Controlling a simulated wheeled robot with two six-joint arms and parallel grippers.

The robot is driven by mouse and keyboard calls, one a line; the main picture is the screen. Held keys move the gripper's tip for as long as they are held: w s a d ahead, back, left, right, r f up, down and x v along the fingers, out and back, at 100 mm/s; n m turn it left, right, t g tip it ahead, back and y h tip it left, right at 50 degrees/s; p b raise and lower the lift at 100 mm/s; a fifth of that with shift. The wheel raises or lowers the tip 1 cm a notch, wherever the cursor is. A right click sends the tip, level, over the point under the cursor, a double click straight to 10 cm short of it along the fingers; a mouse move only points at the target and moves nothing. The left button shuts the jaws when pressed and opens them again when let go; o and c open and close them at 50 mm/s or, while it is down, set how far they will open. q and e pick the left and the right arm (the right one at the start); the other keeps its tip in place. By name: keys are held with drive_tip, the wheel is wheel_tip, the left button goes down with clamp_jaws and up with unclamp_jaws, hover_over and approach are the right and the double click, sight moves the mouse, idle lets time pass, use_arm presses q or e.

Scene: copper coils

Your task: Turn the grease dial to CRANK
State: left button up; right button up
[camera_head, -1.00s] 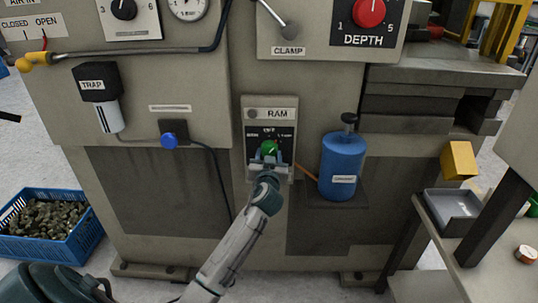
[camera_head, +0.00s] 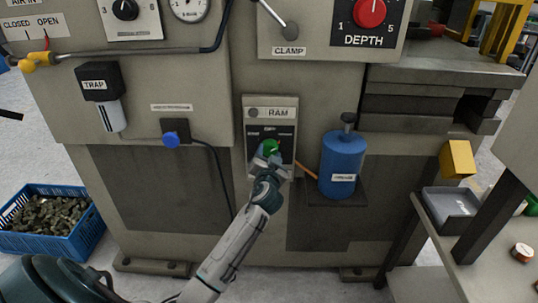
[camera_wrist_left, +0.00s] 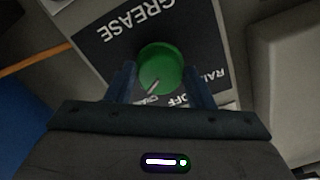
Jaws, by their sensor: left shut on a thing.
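The green grease dial (camera_head: 271,146) sits on a dark label plate under the RAM sign. My left gripper (camera_head: 266,159) is at the dial from below, and its arm comes up from the bottom of the head view. In the left wrist view the fingers (camera_wrist_left: 164,86) stand on either side of the dial (camera_wrist_left: 160,66) and are shut on it. The word GREASE shows upside down. The white pointer line aims toward a partly hidden label that seems to read CRANK, beside OFF. Another label, partly cut off, lies to the right. My right gripper is not in view.
A blue bottle (camera_head: 341,166) stands on a ledge right of the dial. A blue knob (camera_head: 171,140) and cable are to the left. A blue crate (camera_head: 50,222) of dark pieces is on the floor at left. A grey tray (camera_head: 449,203) lies at right.

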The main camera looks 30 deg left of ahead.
use_arm(q)
drive_tip(key=shift+f, duration=0.1)
drive_tip(key=o, duration=1)
drive_tip(key=shift+c, duration=0.2)
drive_tip(key=shift+s+d, duration=0.15)
drive_tip(key=shift+s, duration=0.05)
drive_tip(key=b+v, duration=0.1)
drive_tip(key=v, duration=0.9)
drive_tip(key=shift+s, duration=0.15)
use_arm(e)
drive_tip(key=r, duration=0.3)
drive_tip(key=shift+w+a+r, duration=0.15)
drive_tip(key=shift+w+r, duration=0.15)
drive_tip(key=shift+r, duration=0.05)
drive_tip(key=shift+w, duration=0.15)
